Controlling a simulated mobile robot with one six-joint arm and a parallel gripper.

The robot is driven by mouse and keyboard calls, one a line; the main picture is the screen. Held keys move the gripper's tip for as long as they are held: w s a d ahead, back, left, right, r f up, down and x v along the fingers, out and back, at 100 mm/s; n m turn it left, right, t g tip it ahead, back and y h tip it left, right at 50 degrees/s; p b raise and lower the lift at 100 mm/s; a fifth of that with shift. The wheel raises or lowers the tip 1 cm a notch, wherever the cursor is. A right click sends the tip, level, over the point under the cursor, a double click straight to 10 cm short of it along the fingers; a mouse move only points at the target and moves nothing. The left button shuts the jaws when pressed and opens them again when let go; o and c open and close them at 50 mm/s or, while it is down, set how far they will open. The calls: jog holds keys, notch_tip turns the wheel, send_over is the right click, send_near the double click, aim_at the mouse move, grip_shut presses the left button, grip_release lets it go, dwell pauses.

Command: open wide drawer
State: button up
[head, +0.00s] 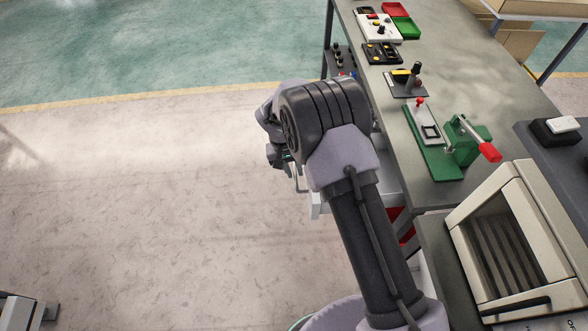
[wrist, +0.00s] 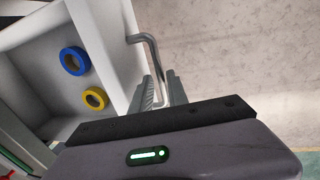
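The wide drawer is light grey and stands pulled out, with its inside showing in the wrist view (wrist: 38,62). Its front panel (wrist: 118,45) carries a grey bar handle (wrist: 153,58). My gripper (wrist: 162,88) has one finger on each side of the handle bar and appears closed on it. A blue tape roll (wrist: 73,61) and a yellow tape roll (wrist: 95,99) lie in the drawer. In the head view, a pale corner of the drawer (head: 316,207) sticks out beside the workbench. My arm hides most of the drawer there.
The workbench (head: 440,195) runs along the right, with a green clamp fixture (head: 462,140), a joystick (head: 412,75) and red and green trays (head: 404,27). A beige oven-like box (head: 520,240) stands at the lower right.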

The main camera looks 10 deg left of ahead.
jog(key=a+r+p, duration=0.1)
jog(key=r+p, duration=0.2)
jog(key=r, duration=0.5)
jog(key=s+a+r+p, duration=0.1)
jog(key=a+r+p, duration=0.1)
jog(key=r, duration=0.7)
jog(key=shift+p, duration=0.4)
